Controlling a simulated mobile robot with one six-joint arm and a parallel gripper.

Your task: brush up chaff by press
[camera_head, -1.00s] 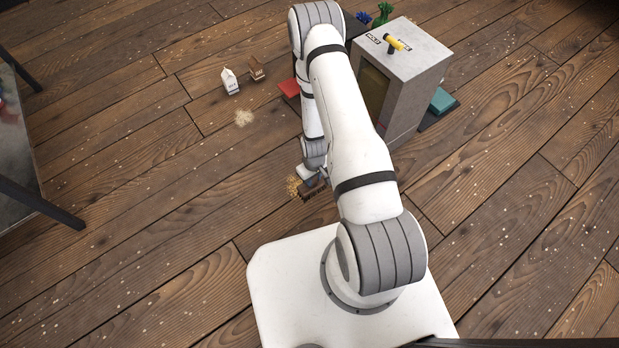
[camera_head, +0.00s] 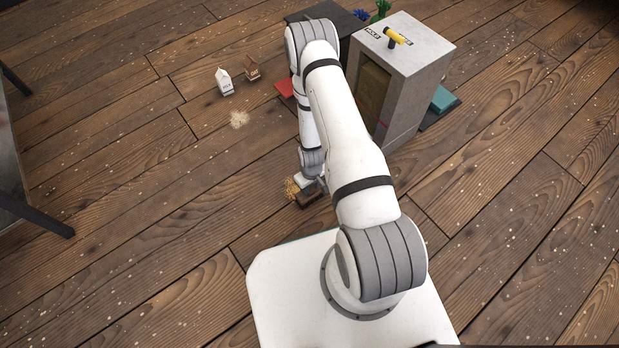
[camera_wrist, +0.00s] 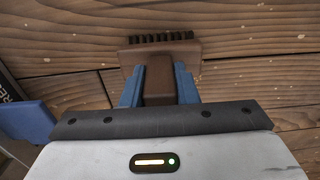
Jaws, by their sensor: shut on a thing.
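My gripper (camera_wrist: 160,90) has blue fingers shut on a brown brush (camera_wrist: 160,55) in the wrist view. The brush's dark bristles point away from the gripper, over the wooden floor. In the head view the brush (camera_head: 308,199) is low by the floor and partly hidden by my wrist. A golden pile of chaff (camera_head: 291,188) lies just left of it. A paler scattered pile (camera_head: 239,118) lies farther back on the left. The press seems to be the tall grey box (camera_head: 408,75) with a yellow-handled piece on top. I cannot tell whether the bristles touch the floor.
A white carton (camera_head: 224,82) and a small brown house-shaped object (camera_head: 251,69) stand at the back left. Dark table legs (camera_head: 40,220) are at the left. Floor between is clear.

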